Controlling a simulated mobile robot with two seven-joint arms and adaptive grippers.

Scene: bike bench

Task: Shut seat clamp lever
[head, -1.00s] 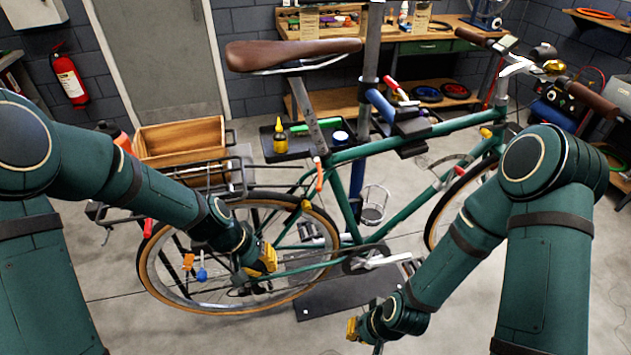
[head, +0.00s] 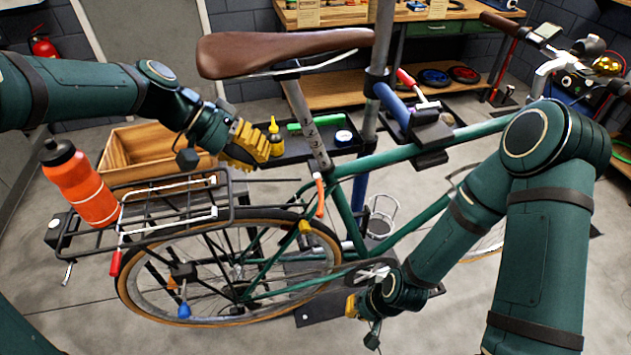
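The seat clamp lever (head: 319,197) is orange and hangs down beside the top of the green seat tube, under the silver seat post (head: 300,112). The brown saddle (head: 280,52) sits on that post. My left gripper (head: 250,145), with yellow fingers, is above the rear rack, left of the seat post and higher than the lever, apart from it. Its fingers overlap in this view, so its opening is unclear. My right gripper (head: 352,306) is low, near the crank, mostly hidden behind its own wrist. Neither gripper touches the lever.
The black rear rack (head: 150,222) holds an orange bottle (head: 78,185) at its left. A wooden crate (head: 150,150) stands behind it. A dark tray (head: 295,152) with a yellow bottle (head: 274,138) lies behind the seat post. The repair stand (head: 372,105) rises right of the post.

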